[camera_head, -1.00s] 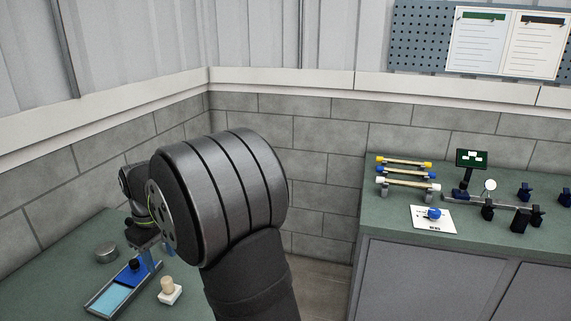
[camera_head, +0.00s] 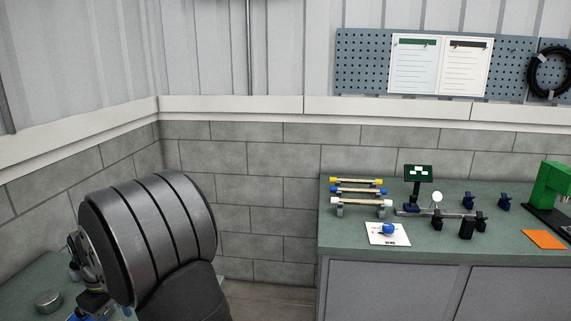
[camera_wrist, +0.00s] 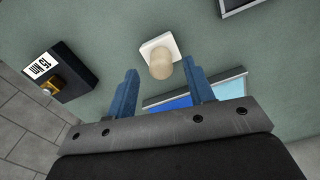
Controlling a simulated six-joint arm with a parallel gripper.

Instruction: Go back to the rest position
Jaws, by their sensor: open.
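My gripper (camera_wrist: 159,68) shows in the wrist view with its two blue fingers spread apart and nothing held between them. A cream knob on a square white base (camera_wrist: 152,45) stands on the green bench just beyond the fingertips, apart from them as far as I can tell. In the head view my arm fills the lower left, and its thick dark joint hides most of the gripper.
A tray with blue and light-blue sections (camera_wrist: 235,86) lies partly hidden behind the fingers. A dark box with a white label (camera_wrist: 70,80) stands at left. The right bench (camera_head: 440,244) holds a rod rack (camera_head: 358,190) and a green press (camera_head: 553,190).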

